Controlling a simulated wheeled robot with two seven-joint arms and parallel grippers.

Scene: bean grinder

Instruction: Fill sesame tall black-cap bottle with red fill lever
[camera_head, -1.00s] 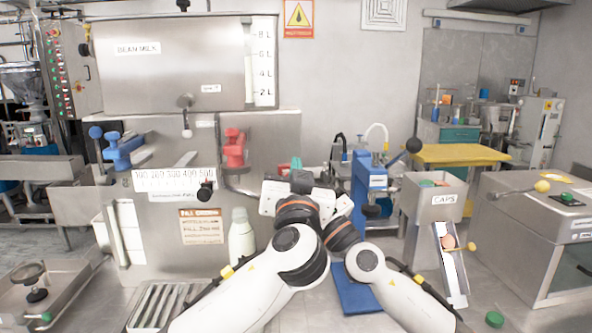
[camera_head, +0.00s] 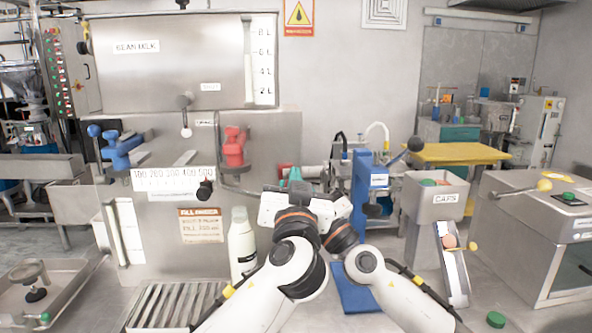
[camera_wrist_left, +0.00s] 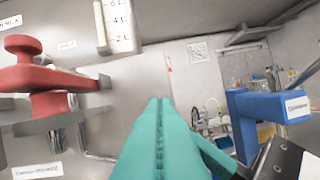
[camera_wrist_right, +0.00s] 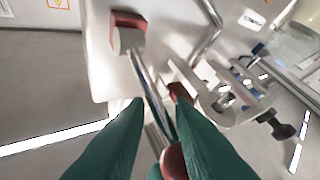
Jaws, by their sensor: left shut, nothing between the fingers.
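The red lever (camera_head: 234,150) sits on the front of the steel filling machine; in the left wrist view its red handle (camera_wrist_left: 48,75) is at the left. A tall white bottle (camera_head: 241,240) stands upright at the machine's right front corner; its cap looks pale and no black cap shows. My left gripper (camera_wrist_left: 160,102) is shut and empty, pointing past the right side of the red lever, apart from it. It is mostly hidden behind its wrist in the head view. My right gripper (camera_wrist_right: 157,102) has its fingertips apart, with a thin rod with a reddish end (camera_wrist_right: 172,160) showing between them.
A blue lever (camera_head: 122,152) is left of the red one, above a 100–500 scale. A slatted tray (camera_head: 175,300) lies in front. At right stand a blue press (camera_head: 370,185), a CAPS bin (camera_head: 435,195) with a chute, and a steel box (camera_head: 540,235).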

